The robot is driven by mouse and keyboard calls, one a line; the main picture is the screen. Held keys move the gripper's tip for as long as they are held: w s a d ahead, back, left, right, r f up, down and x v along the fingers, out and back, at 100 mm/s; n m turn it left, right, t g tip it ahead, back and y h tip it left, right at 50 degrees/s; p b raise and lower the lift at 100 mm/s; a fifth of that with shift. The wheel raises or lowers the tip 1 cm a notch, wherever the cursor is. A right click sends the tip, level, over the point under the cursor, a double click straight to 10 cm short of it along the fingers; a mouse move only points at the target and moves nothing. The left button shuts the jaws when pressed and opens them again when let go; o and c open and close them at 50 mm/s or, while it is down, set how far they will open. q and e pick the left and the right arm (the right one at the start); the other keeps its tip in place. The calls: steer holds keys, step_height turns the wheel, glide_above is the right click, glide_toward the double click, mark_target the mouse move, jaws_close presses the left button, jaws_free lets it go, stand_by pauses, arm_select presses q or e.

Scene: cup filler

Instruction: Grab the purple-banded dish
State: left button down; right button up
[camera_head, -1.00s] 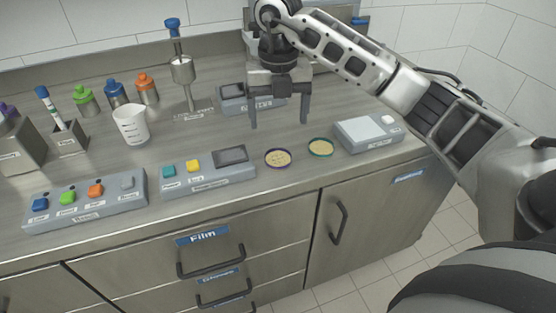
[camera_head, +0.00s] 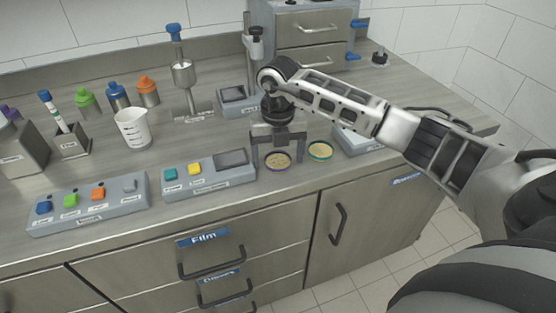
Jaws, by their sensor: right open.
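The purple-banded dish (camera_head: 278,162) is a small round dish with tan contents and a purple rim. My left gripper does not show.
A green-rimmed dish (camera_head: 320,150) lies close to the right. A grey box with a white top (camera_head: 352,140) is partly behind my arm. Button boxes (camera_head: 208,174) and (camera_head: 90,208) line the front edge at left. A white beaker (camera_head: 131,129) stands farther back.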

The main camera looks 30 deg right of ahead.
steer(key=c, duration=1.1)
steer(key=shift+o, duration=0.2)
steer(key=shift+r, duration=0.15)
